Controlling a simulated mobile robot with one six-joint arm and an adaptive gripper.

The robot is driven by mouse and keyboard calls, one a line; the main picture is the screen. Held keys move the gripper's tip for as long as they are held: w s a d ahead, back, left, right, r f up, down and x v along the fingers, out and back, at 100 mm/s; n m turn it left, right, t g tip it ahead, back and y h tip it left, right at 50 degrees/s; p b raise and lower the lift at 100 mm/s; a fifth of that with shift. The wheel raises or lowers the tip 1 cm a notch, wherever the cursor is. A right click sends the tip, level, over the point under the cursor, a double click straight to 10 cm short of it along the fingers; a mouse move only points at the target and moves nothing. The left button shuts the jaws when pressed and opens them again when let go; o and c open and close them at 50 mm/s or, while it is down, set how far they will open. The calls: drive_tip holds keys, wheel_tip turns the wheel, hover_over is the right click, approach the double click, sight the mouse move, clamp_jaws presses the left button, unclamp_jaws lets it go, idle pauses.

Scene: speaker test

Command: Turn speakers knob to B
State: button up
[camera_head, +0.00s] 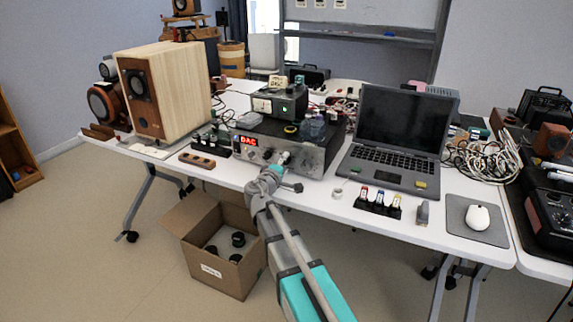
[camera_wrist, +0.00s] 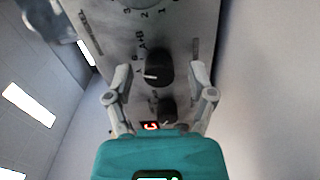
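The speakers knob (camera_wrist: 159,66) is a large black knob on a silver front panel in the wrist view. Labels A, B and A+B run around its left side, and its white mark points left, by the A. My gripper (camera_wrist: 158,72) is open, with one fingertip to the left of the knob and one to the right, apart from it. In the head view, my gripper (camera_head: 283,172) is at the front of the silver amplifier (camera_head: 312,161), and my arm hides part of that front.
A smaller black knob (camera_wrist: 168,110) lies between my fingers, with a lit red display (camera_wrist: 150,126) beside it. A laptop (camera_head: 405,130) stands right of the amplifier. A wooden speaker (camera_head: 180,90) stands left. An open cardboard box (camera_head: 215,255) is on the floor below.

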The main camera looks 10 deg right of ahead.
idle(0.3)
drive_tip(key=shift+s+a, duration=0.1)
drive_tip(key=shift+a, duration=0.05)
drive_tip(key=v, duration=1.1)
drive_tip(key=shift+s+a, duration=0.15)
drive_tip(key=shift+s, duration=0.1)
